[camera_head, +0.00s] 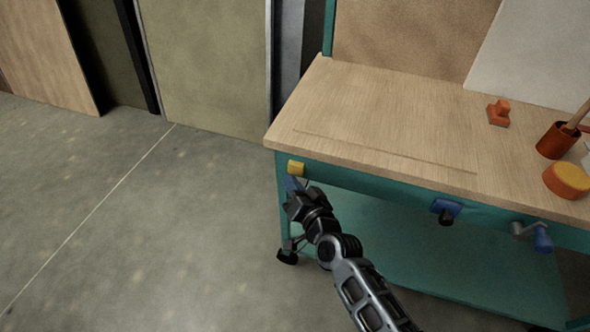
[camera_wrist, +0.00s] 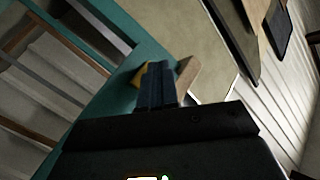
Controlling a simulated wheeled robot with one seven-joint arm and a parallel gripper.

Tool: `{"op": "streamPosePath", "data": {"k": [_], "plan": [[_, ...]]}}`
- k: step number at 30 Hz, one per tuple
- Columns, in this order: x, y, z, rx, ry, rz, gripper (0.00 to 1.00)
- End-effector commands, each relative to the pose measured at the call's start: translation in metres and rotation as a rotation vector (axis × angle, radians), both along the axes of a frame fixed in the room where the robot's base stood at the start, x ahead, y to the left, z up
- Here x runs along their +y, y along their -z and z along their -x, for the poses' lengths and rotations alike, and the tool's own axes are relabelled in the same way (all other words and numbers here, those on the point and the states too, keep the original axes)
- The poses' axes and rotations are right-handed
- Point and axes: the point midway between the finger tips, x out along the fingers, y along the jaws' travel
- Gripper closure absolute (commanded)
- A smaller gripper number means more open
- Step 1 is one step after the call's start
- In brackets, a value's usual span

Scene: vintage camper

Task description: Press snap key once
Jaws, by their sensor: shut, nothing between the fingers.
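A small yellow block (camera_head: 295,167), likely the snap key, sticks out from the teal front rail (camera_head: 340,177) of a workbench, near its left end. In the wrist view the yellow block (camera_wrist: 138,75) is partly hidden behind my fingers. My gripper (camera_head: 292,184) is shut and empty, just below the yellow block in the head view. The shut fingers also show in the wrist view (camera_wrist: 156,85), pointing at the rail. I cannot tell whether they touch the block.
The wooden benchtop (camera_head: 370,110) overhangs the rail. A blue and black knob (camera_head: 446,211) and a blue-handled crank (camera_head: 540,236) are further right on the front. An orange block (camera_head: 498,113), a rust-red cup (camera_head: 557,141) and an orange-yellow round piece (camera_head: 567,181) stand on top. Floor to the left is clear.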

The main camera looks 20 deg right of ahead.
Motion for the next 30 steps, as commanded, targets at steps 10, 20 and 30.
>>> {"op": "streamPosePath", "data": {"k": [10,20,30], "plan": [[0.0,0.0,0.0,0.0,0.0,0.0,1.0],[0.0,0.0,-0.0001,0.0,0.0,0.0,1.0],[-0.0049,0.0004,-0.0067,0.0,0.0,0.0,1.0]]}}
